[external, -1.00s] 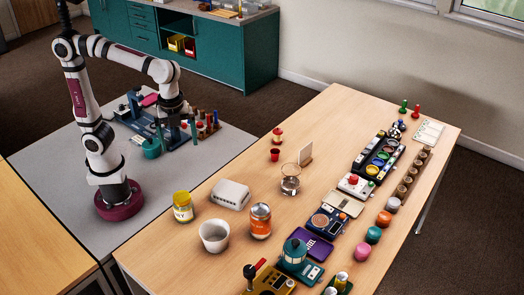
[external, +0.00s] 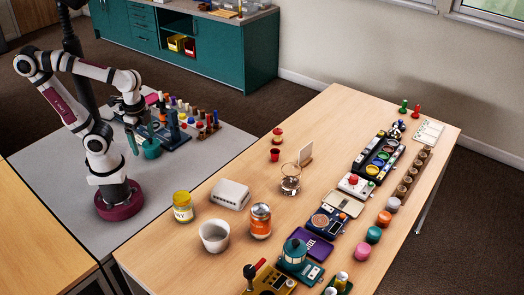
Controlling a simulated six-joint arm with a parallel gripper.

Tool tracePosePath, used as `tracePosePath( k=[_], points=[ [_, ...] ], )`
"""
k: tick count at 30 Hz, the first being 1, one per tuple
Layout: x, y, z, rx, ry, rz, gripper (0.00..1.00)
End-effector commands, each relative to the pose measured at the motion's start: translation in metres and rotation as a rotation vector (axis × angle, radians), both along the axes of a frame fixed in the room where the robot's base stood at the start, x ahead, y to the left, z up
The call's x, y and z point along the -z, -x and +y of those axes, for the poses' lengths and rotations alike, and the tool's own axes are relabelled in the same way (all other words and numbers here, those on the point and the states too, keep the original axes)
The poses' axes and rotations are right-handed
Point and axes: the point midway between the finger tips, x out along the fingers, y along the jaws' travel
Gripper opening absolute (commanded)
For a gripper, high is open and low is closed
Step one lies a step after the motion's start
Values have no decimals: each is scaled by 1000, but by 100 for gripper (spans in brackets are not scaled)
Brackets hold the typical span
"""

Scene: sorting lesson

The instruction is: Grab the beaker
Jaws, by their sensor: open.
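A clear glass beaker (external: 290,181) stands upright on the wooden table, around the middle of the external view. It looks empty, with nothing touching it. My gripper (external: 141,142) is over the grey table at the left, far from the beaker. Its teal fingers point down and are apart, with nothing held between them. The fingertips are close to a teal cup (external: 152,150) on the grey table; I cannot tell whether they touch it.
Near the beaker are a red cup (external: 275,155), an upright wooden plate (external: 305,154), a white box (external: 230,194) and an orange can (external: 260,221). A yellow-lidded jar (external: 182,206) and a white bowl (external: 214,236) stand nearer. Panels line the table's right side.

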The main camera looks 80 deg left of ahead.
Motion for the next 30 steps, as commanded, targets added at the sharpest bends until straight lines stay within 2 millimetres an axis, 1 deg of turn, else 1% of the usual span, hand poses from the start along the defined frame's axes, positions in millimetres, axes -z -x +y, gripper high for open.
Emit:
tracePosePath(
  k=[18,20,22,23,26,27,29,30],
  points=[
    [0,0,0,1,0,0,100],
    [0,-4,1,-4,-4,-7,100],
    [3,-28,11,-34,-27,-57,100],
    [5,-46,18,-48,-46,-97,100],
    [17,-138,56,-71,-106,-300,100],
    [25,-178,71,-55,-114,-395,100],
    [41,-233,87,-6,-91,-531,100],
    [54,-266,93,32,-50,-617,100]
  ],
)
